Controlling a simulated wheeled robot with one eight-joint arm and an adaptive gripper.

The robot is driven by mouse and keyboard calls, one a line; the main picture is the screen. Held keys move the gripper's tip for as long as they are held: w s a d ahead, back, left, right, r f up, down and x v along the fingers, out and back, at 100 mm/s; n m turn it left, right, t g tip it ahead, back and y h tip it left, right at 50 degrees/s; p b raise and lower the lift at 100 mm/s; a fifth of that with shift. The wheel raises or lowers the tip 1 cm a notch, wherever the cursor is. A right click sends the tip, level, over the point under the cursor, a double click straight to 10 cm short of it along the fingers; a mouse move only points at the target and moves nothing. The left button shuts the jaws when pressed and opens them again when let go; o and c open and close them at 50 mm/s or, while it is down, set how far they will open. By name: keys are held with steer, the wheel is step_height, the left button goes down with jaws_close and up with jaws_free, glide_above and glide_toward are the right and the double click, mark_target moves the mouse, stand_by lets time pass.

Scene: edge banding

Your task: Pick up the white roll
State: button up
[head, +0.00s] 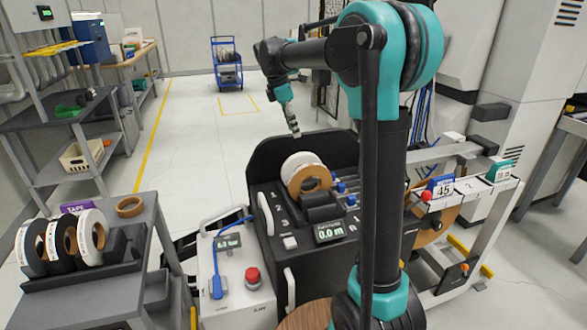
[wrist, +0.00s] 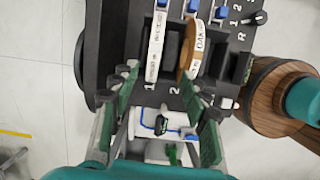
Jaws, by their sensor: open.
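A white roll (head: 299,160) stands upright in the holder on top of the black machine, beside a brown roll (head: 312,180). In the wrist view the labelled white roll (wrist: 157,45) is seen edge-on, left of the brown roll (wrist: 188,62) marked OAK. My gripper (head: 294,132) hangs above the machine, with a visible gap above the white roll in the head view. In the wrist view my gripper (wrist: 159,80) is open and empty, its green-padded fingers spread. Another white roll (head: 92,236) stands in a rack on the grey side table.
The black machine (head: 262,165) has a raised back panel, blue knobs and a display (head: 329,232). A control box (head: 235,270) with a red button stands left of it. The grey side table (head: 130,290) also holds a loose tan roll (head: 130,207). Open floor lies behind.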

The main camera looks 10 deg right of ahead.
mark_target(301, 154)
steer(key=x, duration=0.7)
steer(key=w+x, duration=0.1)
steer(key=x, duration=0.3)
steer(key=shift+a+f, duration=0.15)
steer(key=shift+f, duration=0.1)
steer(key=shift+d+x, duration=0.2)
steer(key=shift+x, duration=2.45)
steer(key=shift+c, duration=0.4)
steer(key=shift+r, duration=0.1)
jaws_close()
